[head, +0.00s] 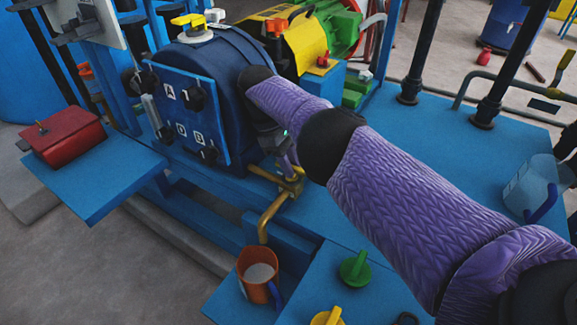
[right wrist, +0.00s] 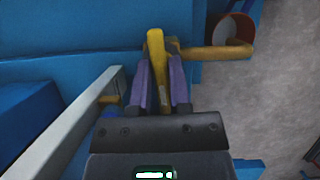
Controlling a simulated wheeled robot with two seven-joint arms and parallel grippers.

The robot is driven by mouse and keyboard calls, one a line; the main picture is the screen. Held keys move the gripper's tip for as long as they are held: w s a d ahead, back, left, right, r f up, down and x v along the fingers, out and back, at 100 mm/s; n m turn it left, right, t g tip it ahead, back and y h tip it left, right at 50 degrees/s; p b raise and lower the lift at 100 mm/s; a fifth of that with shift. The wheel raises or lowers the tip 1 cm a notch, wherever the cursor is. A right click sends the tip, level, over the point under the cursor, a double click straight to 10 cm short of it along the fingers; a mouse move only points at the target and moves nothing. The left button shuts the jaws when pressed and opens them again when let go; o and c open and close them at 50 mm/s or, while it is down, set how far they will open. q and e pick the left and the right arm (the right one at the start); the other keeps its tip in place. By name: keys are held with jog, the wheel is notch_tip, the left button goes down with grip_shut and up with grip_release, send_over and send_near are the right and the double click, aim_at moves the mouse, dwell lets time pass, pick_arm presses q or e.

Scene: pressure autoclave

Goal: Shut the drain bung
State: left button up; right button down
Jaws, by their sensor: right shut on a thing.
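The drain bung shows as a yellow lever handle (right wrist: 156,50) on a brass drain pipe (right wrist: 215,53). In the head view the bent pipe (head: 266,215) comes from low on the blue autoclave (head: 225,75), with its outlet above an orange bucket (head: 247,270). My right gripper (right wrist: 160,85) is shut on the lever, with a purple finger on each side. In the head view my right gripper (head: 286,158) is beside the vessel, its fingertips partly hidden by the pipe fittings and my own arm. My left gripper is not in view.
A red box (head: 62,137) stands on the left blue shelf. A green knob (head: 355,267) and a yellow knob (head: 327,317) lie on the front blue deck. A clear jug (head: 530,185) stands at right. In the wrist view a pale bar (right wrist: 75,125) runs close left of the gripper.

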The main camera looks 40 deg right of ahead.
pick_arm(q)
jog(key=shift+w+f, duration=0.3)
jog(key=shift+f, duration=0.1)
pick_arm(e)
jog(key=shift+m, duration=0.4)
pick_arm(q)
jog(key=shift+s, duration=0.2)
pick_arm(e)
jog(key=c, duration=0.6)
grip_release()
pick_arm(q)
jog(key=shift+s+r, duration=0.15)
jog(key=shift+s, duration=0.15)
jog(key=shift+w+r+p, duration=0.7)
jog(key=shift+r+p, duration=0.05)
pick_arm(e)
notch_tip(320, 180, up, 10)
